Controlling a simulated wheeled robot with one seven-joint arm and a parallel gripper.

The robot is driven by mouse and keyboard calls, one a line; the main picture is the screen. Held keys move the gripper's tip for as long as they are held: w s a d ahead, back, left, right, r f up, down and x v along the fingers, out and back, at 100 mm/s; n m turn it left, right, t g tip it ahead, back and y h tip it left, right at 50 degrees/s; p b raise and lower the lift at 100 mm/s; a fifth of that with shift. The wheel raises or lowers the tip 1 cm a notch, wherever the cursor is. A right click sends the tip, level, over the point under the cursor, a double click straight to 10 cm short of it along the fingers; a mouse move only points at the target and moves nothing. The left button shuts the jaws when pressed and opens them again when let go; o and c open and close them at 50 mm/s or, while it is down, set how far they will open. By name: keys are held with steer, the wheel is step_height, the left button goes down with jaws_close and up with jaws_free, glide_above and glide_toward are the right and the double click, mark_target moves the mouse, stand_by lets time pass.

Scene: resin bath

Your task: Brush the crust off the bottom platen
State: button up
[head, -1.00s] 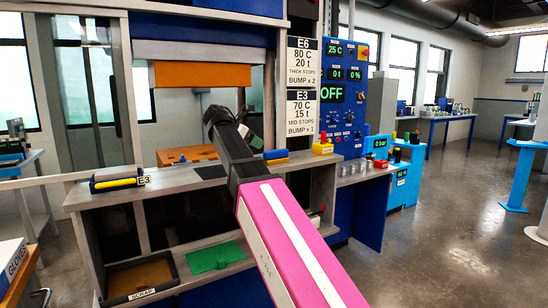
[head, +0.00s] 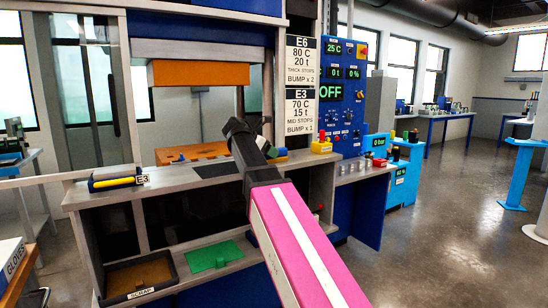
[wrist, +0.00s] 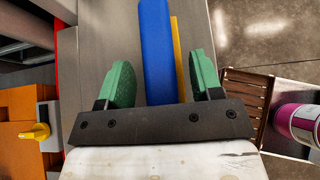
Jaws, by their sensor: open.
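The bottom platen (head: 205,152) is the orange slab low in the press, partly hidden by my arm in the head view. I cannot make out the crust on it. A blue and yellow brush (head: 280,154) lies on the grey ledge in front of the press, mostly behind my wrist. In the wrist view the long blue body of the brush (wrist: 156,45) lies between the two green fingers of my gripper (wrist: 161,68), its yellow strip on the right. The gripper is open, with gaps on both sides.
The orange upper platen (head: 200,73) hangs above with an open gap below. A scrap tray (head: 170,288) and a green sheet (head: 214,256) sit on the lower shelf. The control panel (head: 345,90) stands right.

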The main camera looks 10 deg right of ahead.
jaws_close()
steer(key=shift+r, duration=3.95)
